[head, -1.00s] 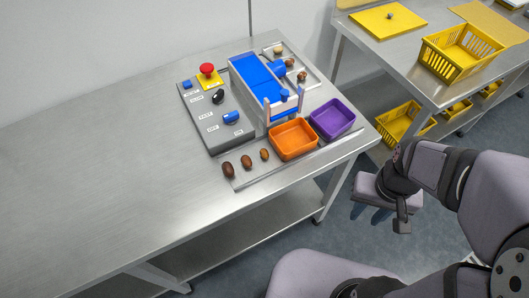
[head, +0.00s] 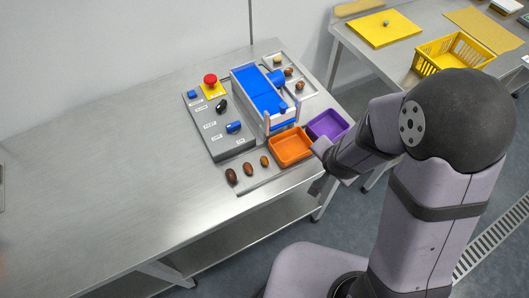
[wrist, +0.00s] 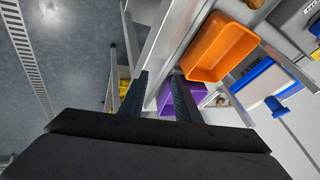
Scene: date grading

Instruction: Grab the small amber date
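Three dates lie in a row at the front of the bench. The smallest, an amber-brown date (head: 264,161), is at the right end, just left of the orange bin (head: 291,147). A middle brown date (head: 248,168) and a larger dark date (head: 231,176) lie to its left. My gripper (head: 319,186) is past the bench's front edge, right of the dates, and partly hidden by my arm. In the wrist view my gripper (wrist: 160,97) has its two fingers apart with nothing between them. A brown date is cut off at the top edge there; I cannot tell which one.
A purple bin (head: 327,124) stands beside the orange bin. Behind them is a blue-topped machine (head: 262,92). A grey control panel (head: 214,130) with a red button (head: 210,79) stands left. Several more dates lie on a back tray (head: 304,95). The bench's left side is clear.

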